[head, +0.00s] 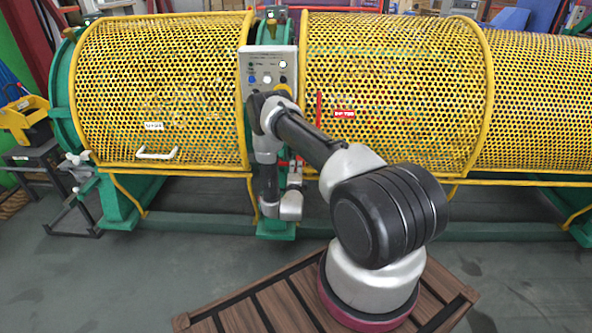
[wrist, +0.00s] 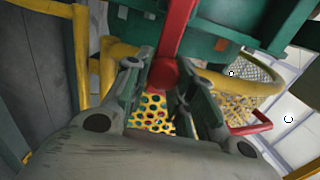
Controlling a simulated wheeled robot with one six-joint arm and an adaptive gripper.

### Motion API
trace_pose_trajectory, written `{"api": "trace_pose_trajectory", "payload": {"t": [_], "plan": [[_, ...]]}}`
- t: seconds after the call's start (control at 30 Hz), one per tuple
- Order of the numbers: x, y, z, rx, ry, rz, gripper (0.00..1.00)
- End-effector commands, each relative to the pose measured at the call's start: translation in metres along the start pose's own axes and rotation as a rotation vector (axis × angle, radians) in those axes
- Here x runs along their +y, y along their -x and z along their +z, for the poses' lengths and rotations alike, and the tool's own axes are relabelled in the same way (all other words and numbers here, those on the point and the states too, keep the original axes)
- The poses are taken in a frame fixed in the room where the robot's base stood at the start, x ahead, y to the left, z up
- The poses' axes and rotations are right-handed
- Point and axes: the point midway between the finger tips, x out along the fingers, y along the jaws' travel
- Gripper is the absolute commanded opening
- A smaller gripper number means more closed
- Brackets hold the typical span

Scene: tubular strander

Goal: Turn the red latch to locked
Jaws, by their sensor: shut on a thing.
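The red latch (wrist: 177,30) shows in the wrist view as a red bar running up from a round red end. My gripper (wrist: 164,80) has its two fingers on either side of that round end and is closed on it. In the head view my gripper (head: 295,178) is low at the front of the green post between the two yellow mesh guards. Only small red bits show beside it there, and my arm hides most of the latch. I cannot read a locked mark in either view.
A grey control panel (head: 268,72) with buttons stands above my gripper. Yellow mesh guards (head: 160,90) lie to both sides, the left one with a white handle (head: 157,154). A red handle (wrist: 250,125) shows at right in the wrist view. Grey floor (head: 190,240) is open in front.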

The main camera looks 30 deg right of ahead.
Motion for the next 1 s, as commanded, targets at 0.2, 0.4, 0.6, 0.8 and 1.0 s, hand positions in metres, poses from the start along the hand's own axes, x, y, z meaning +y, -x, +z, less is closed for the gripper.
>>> {"api": "trace_pose_trajectory", "payload": {"t": [0.2,0.4,0.6,0.8,1.0], "plan": [[0.003,0.002,-0.001,0.000,0.001,0.007,0.35],[0.002,0.001,0.000,0.000,0.001,0.004,0.46],[0.001,0.002,0.000,0.000,0.001,0.004,0.46],[0.002,0.029,0.001,-0.002,0.004,0.007,0.46],[0.002,0.075,0.001,-0.004,0.005,0.007,0.46]]}}
